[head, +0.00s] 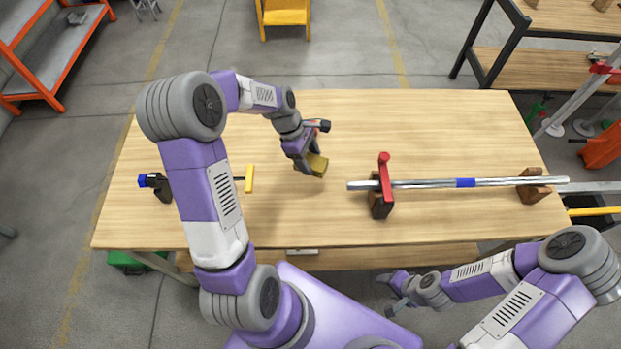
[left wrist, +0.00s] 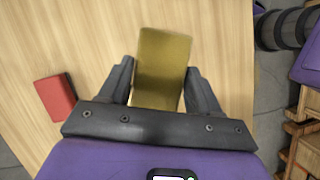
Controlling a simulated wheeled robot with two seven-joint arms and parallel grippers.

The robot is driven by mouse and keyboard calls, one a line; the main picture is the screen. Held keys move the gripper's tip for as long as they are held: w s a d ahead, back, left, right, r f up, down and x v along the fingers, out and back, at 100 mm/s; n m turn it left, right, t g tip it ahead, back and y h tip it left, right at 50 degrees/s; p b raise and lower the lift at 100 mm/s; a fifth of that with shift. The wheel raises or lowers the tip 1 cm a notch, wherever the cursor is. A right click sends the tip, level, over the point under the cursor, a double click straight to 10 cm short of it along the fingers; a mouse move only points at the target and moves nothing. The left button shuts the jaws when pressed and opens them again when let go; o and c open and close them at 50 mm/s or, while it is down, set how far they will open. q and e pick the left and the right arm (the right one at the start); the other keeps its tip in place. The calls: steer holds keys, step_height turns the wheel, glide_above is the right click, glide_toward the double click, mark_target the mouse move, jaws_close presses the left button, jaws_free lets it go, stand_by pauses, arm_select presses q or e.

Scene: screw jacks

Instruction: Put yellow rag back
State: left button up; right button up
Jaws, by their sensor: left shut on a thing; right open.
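The yellow rag (head: 317,165) is a folded, block-like, dull yellow piece over the middle of the wooden table. My left gripper (head: 309,170) is shut on it. In the left wrist view the yellow rag (left wrist: 162,62) sits between the two fingers of my left gripper (left wrist: 163,82) and sticks out past their tips. I cannot tell whether the rag touches the tabletop. My right gripper (head: 393,293) is open and empty, low in front of the table's front edge.
The wooden table (head: 440,130) has a red block-like piece (left wrist: 55,97) near the left gripper. A metal bar (head: 425,184) rests on wooden supports at right, with a red clamp (head: 384,170). A yellow-handled tool (head: 250,178) lies left. The table's back right is clear.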

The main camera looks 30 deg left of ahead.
arm_select(q)
step_height(320, 180, down, 9)
steer(key=shift+w+r+b, duration=0.1)
steer(key=shift+b, duration=0.65)
steer(key=shift+r, duration=0.1)
steer(key=o, duration=0.6)
steer(key=shift+f, duration=0.2)
steer(key=shift+c, duration=0.2)
steer(key=o, duration=0.5)
steer(key=shift+c, duration=0.2)
steer(key=shift+r, duration=0.25)
steer(key=p+v, duration=0.2)
steer(key=v, duration=1)
